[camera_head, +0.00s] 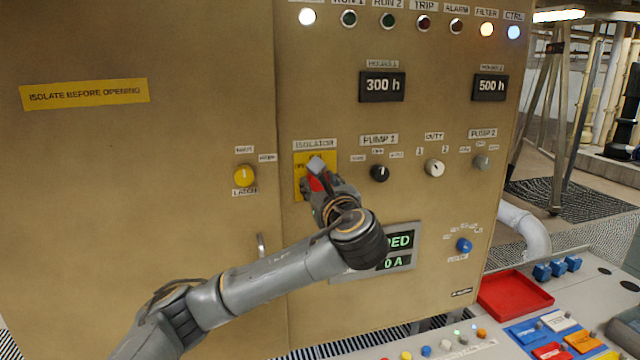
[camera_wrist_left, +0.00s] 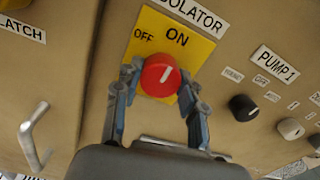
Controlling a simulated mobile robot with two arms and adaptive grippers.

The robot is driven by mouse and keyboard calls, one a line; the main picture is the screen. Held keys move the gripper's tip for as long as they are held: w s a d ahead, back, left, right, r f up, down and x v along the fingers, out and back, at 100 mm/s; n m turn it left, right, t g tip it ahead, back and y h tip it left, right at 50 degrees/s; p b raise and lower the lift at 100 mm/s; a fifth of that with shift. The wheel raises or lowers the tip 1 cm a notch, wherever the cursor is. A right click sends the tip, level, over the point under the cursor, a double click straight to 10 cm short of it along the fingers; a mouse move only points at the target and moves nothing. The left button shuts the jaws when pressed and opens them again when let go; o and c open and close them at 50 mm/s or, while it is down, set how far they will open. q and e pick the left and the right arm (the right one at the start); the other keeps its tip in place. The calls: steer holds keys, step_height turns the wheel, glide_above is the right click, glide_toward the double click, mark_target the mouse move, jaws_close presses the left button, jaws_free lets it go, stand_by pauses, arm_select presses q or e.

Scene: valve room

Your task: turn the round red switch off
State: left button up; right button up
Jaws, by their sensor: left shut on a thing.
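The round red switch (camera_wrist_left: 158,74) sits on a yellow plate (camera_wrist_left: 202,50) under the ISOLATOR label. In the left wrist view its white pointer line tilts up and right, toward the word ON; OFF stands to the left. My left gripper (camera_wrist_left: 156,88) is shut on the switch, one finger at each side of it. In the head view my left gripper (camera_head: 318,176) covers much of the yellow plate (camera_head: 299,162), and only a small part of the red switch (camera_head: 317,184) shows. My right gripper is not in view.
A black PUMP 1 knob (camera_head: 379,173) and a white DUTY knob (camera_head: 434,168) are to the right. A yellow latch knob (camera_head: 245,176) and a door handle (camera_head: 261,246) are to the left. Below right, a red tray (camera_head: 515,294) stands on the grey desk.

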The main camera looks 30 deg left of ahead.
arm_select(q)
steer(key=n+b, duration=0.2)
steer(key=n, duration=0.1)
steer(key=shift+f+n, duration=0.15)
steer(key=shift+n, duration=0.25)
steer(key=n+b, duration=0.3)
steer(key=n, duration=0.2)
steer(key=n+b, duration=0.3)
steer(key=n, duration=0.2)
steer(key=shift+n+b, duration=0.3)
steer(key=shift+n, duration=0.1)
steer(key=shift+n+y+b, duration=0.3)
steer(key=shift+n+b, duration=0.6)
steer(key=shift+n, duration=0.9)
steer(key=o, duration=1.1)
steer(key=shift+o, duration=0.2)
